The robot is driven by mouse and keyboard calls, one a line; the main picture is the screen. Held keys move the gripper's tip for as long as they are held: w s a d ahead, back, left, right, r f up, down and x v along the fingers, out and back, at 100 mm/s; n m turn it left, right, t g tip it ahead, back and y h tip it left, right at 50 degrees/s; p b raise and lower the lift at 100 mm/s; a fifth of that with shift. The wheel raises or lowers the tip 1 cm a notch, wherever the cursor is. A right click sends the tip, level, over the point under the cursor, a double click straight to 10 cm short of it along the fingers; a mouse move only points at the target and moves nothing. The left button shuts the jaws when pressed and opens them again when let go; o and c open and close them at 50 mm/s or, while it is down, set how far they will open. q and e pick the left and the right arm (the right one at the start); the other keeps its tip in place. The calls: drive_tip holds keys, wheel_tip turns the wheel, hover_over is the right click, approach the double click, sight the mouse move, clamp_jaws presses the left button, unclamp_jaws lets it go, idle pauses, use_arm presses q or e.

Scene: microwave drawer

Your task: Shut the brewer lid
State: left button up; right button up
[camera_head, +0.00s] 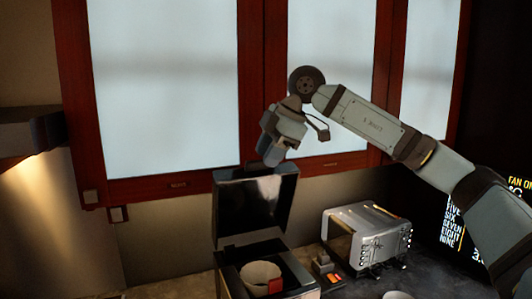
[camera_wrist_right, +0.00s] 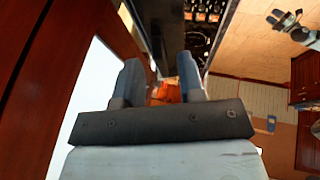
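The brewer (camera_head: 228,288) stands on the counter at the lower middle of the head view. Its black lid (camera_head: 254,208) is raised nearly upright. A pale cup-like basket (camera_head: 260,274) shows in the brewer's opening, with a red part beside it. My right gripper (camera_head: 272,152) is at the top edge of the raised lid, and whether it touches the lid is unclear. In the right wrist view its two fingers (camera_wrist_right: 158,82) are apart, with a dark panel edge beyond them. My left gripper is not in the head view.
A silver toaster-like appliance (camera_head: 366,236) stands right of the brewer, with a small dark item (camera_head: 326,266) between them. Red-framed cabinets (camera_head: 250,90) with pale panels are behind my right arm. A grey and black part (camera_wrist_right: 288,24) in the wrist view may be my other arm.

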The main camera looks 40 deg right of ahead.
drive_tip(key=shift+w+a+f, duration=0.2)
drive_tip(key=shift+a+f, duration=0.05)
drive_tip(key=shift+f, duration=0.3)
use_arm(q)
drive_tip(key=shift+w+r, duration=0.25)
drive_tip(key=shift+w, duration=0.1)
use_arm(e)
drive_tip(key=shift+w+f, duration=0.1)
